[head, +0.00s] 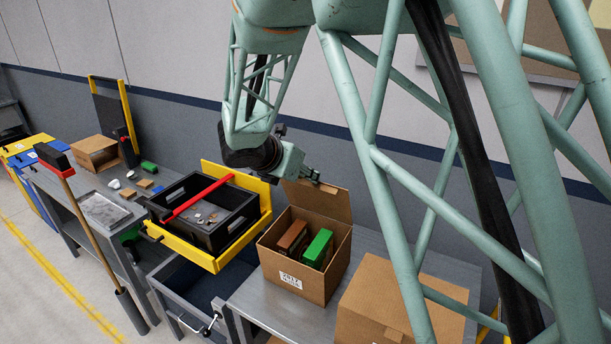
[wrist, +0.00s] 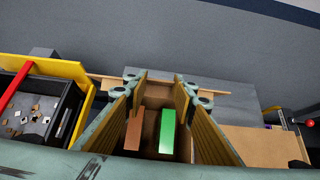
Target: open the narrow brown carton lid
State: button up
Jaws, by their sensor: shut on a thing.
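The narrow brown carton (head: 302,278) stands on the grey bench with a white label on its front. Its lid (head: 322,201) is raised at the back, roughly upright, and the carton's top is open. A brown box (head: 293,238) and a green box (head: 318,248) stand inside; the brown box (wrist: 134,130) and green box (wrist: 167,131) also show in the wrist view. My gripper (head: 312,178) is at the lid's upper edge and shut on it. In the wrist view my gripper's fingers (wrist: 160,88) reach to the lid's edge (wrist: 216,93); the exact contact is partly hidden.
Another brown carton (head: 372,300) stands to the right, partly behind my arm. A black tray (head: 240,229) in a yellow frame, with a red bar (head: 197,199) across it, is on the left. The grey wall (head: 230,115) is close behind the bench.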

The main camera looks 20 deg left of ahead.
dwell(0.3)
jog(key=o, duration=1.2)
jog(key=shift+c, duration=0.2)
jog(key=shift+s+r, duration=0.1)
jog(key=shift+s, duration=0.05)
jog(key=v, duration=1.1)
jog(key=shift+s+r, duration=0.2)
jog(key=shift+s, duration=0.1)
jog(key=shift+c, duration=0.2)
